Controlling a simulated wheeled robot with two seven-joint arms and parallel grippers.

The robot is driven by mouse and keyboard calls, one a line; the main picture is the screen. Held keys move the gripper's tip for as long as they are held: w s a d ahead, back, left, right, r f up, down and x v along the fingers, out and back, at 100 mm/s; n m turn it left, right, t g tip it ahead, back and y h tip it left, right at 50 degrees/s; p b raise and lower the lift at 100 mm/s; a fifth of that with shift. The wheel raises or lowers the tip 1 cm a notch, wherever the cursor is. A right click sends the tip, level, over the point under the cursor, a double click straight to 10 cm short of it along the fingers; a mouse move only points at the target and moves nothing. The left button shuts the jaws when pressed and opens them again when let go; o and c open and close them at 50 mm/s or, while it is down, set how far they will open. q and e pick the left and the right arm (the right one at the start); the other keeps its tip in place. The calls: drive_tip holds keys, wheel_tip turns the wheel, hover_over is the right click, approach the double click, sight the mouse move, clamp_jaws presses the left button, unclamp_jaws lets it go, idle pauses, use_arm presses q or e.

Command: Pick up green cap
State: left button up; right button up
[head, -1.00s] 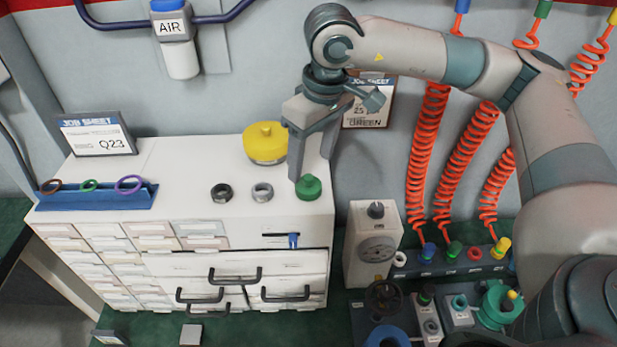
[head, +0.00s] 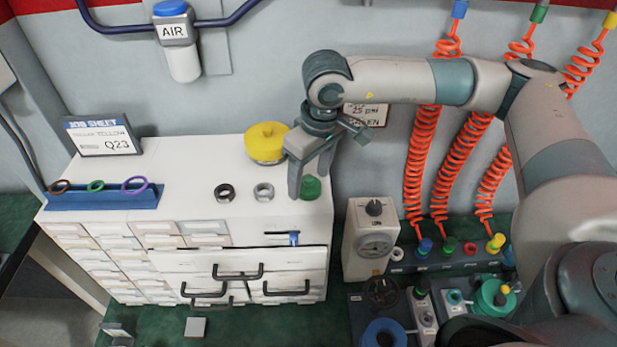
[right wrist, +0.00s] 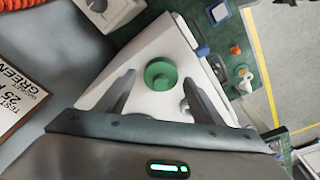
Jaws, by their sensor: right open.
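The green cap (head: 311,188) stands on the white cabinet top (head: 185,185) near its right edge. My right gripper (head: 308,190) is open above and around it in the head view, and a finger hides part of the cap. In the right wrist view the green cap (right wrist: 161,74) lies between and beyond the tips of the open fingers (right wrist: 160,82), with gaps on both sides. It does not look gripped. My left gripper is not in view.
A blue rack (head: 104,197) holds coloured rings. A gauge box (head: 372,240) stands right of the cabinet.

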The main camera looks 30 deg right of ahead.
drive_tip(key=shift+f, duration=0.5)
drive_tip(key=c, duration=1)
